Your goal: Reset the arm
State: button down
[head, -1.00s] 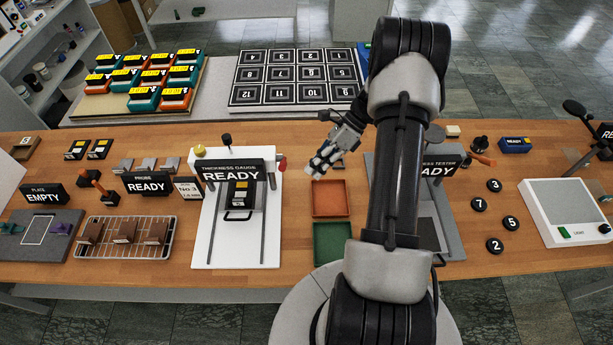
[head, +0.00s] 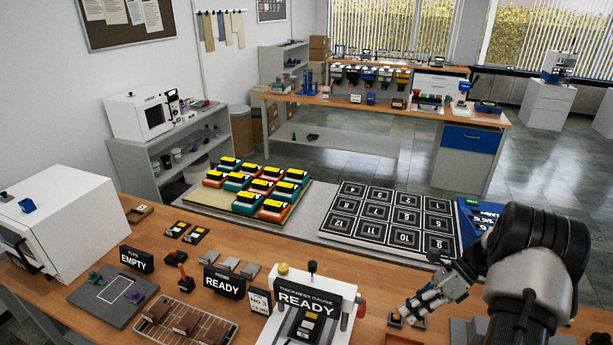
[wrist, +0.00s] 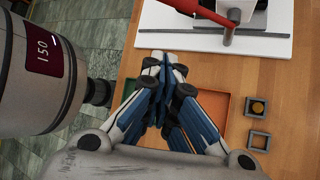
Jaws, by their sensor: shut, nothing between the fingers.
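My gripper (head: 412,312) is shut and empty, raised over the wooden bench to the right of the thickness gauge (head: 312,291). My arm is bent at the right of the head view. In the wrist view the gripper's closed fingers (wrist: 164,68) point toward the gauge's white base (wrist: 213,37), with an orange tray (wrist: 193,79) and a green tray (wrist: 219,104) partly hidden below them. A red handle (wrist: 205,12) crosses the top of that view.
Two small square holders (wrist: 257,107) sit on the bench near the trays. The READY probe sign (head: 224,282), EMPTY plate sign (head: 136,260) and wire rack (head: 184,330) stand left of the gauge. Behind are the numbered mat (head: 388,215) and a board of coloured boxes (head: 215,200).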

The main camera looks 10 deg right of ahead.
jog(key=s+a+r+n+h+b, duration=0.3)
jog(key=a+r+n+h+b, duration=0.4)
jog(key=a+r+n, duration=0.6)
jog(key=s+a+f+n+t+h+b, duration=0.1)
jog(key=s+a+f+n+t+b, duration=0.1)
jog(key=s+a+n+b, duration=0.2)
jog(key=s+a+f+n+t+h+b, duration=0.1)
jog(key=s+a+f+n+t+b, duration=0.1)
jog(key=s+a+n+b, duration=0.3)
jog(key=s+a+f+n, duration=0.1)
jog(key=s+a+n, duration=0.1)
jog(key=s+n, duration=0.2)
jog(key=shift+s+f+n+b, duration=0.3)
jog(key=shift+s+f, duration=0.05)
jog(key=shift+s, duration=0.65)
jog(key=c, duration=2.4)
grip_release()
